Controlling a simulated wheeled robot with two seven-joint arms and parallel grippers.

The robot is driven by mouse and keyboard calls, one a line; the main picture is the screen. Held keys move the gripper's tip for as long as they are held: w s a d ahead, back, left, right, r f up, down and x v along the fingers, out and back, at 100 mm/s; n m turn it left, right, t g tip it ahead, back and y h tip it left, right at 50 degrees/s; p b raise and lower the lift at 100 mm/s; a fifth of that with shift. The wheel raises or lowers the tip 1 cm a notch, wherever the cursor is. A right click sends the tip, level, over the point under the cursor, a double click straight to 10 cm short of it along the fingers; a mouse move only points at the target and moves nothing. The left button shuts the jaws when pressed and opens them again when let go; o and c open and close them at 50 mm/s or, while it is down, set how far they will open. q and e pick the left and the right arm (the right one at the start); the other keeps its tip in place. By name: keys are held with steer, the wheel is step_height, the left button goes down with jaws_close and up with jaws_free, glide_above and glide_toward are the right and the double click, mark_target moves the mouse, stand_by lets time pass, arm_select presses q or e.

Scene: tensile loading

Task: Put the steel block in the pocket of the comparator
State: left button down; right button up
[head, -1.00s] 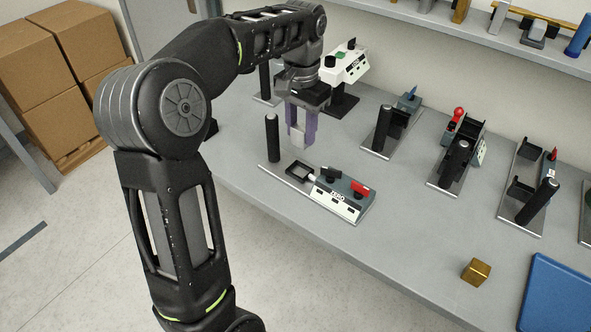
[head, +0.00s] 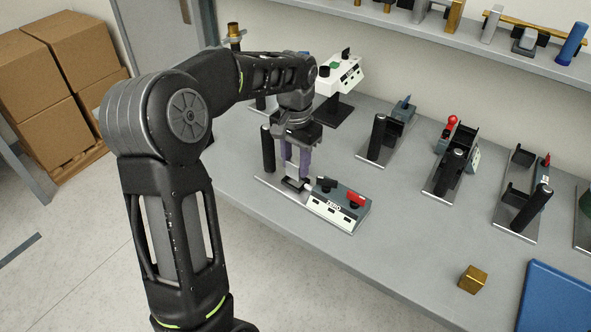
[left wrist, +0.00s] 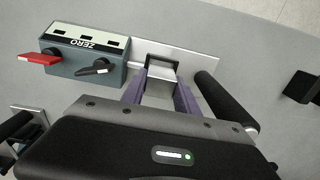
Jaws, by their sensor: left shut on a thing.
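The comparator (head: 340,208) is a grey and white unit marked ZERO with a black and a red lever, on a metal base plate. Its pocket (head: 296,185) is a small dark square frame at the plate's left part. My left gripper (head: 297,172), with purple fingers, points down over the pocket. It is shut on the steel block (left wrist: 161,70), a small light grey piece, now at the pocket's opening in the left wrist view. The fingers hide part of the block, and I cannot tell how deep it sits. My right gripper is in neither view.
A black post (head: 268,149) stands close left of the gripper. A white instrument (head: 340,75) on a stand is behind. Several fixtures with black posts stand to the right. A brass cube (head: 473,279) and a blue tray (head: 556,296) lie front right.

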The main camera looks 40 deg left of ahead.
arm_select(q)
step_height(320, 180, down, 3)
steer(key=shift+r, duration=0.1)
